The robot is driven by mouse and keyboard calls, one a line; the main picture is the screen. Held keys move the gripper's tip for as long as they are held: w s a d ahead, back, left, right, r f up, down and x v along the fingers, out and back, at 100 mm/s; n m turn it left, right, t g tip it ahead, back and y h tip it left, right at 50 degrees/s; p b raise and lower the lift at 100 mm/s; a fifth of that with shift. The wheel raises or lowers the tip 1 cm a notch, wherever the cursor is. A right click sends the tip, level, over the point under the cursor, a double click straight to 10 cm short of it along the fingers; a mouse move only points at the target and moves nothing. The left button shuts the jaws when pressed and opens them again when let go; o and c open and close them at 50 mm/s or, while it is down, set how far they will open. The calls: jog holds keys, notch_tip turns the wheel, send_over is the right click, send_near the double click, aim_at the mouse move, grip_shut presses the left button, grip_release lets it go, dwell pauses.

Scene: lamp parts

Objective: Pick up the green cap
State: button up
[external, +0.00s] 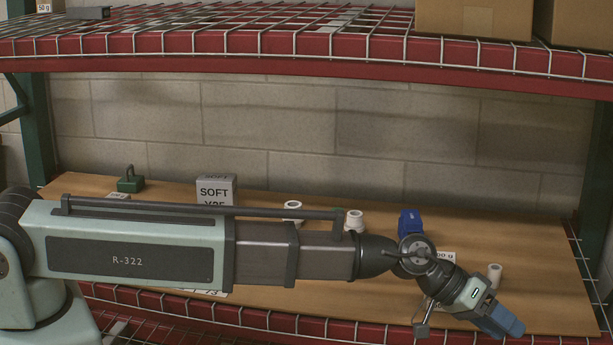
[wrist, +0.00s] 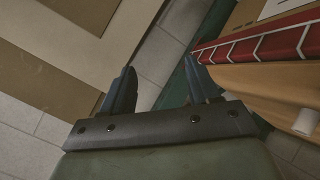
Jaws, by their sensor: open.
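A small green patch (external: 338,210) shows just above my arm, beside a white fitting; most of it is hidden, and I cannot tell whether it is the green cap. A green block with a handle (external: 130,184) stands at the back left of the wooden board. My gripper (external: 508,326) is at the board's front right edge, far from both green things and tilted down to the right. In the wrist view its two dark blue fingers (wrist: 158,88) are spread apart with nothing between them. No green cap shows in the wrist view.
On the wooden board (external: 545,255) stand a grey SOFT box (external: 215,190), white fittings (external: 355,220) (external: 293,208), a blue part (external: 410,222) and a white cylinder (external: 494,271). A red wire shelf (external: 300,62) hangs above. My arm hides the board's middle.

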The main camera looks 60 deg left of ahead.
jog(key=w+a+r+y, duration=0.1)
jog(key=w+a+y, duration=0.2)
jog(key=a, duration=1.8)
jog(key=w+a+y, duration=0.2)
jog(key=w+a, duration=0.1)
jog(key=a, duration=1.8)
jog(key=s+a+r+g+y, duration=0.1)
jog(key=s+a, duration=0.3)
jog(key=a, duration=0.7)
jog(key=s+a+g+y, duration=0.15)
jog(key=s+a, duration=0.25)
jog(key=a, duration=0.7)
jog(key=s+a+r+n+g+y, duration=0.1)
jog(key=s+a+r+g, duration=0.1)
jog(key=s+a, duration=1.2)
jog(key=s+a+r+n+g+y, duration=0.1)
jog(key=s+a+r+g, duration=0.15)
jog(key=s+a, duration=1.2)
jog(key=shift+h, duration=0.25)
jog(key=f, duration=0.2)
jog(key=d+f, duration=0.1)
jog(key=f, duration=0.2)
jog(key=s+f, duration=0.1)
jog(key=f, duration=0.2)
jog(key=shift+d+f, duration=0.1)
jog(key=shift+d, duration=0.2)
jog(key=shift+w+f, duration=0.15)
jog(key=shift+f, duration=1.25)
jog(key=shift+w+f, duration=0.1)
jog(key=shift+f, duration=1.3)
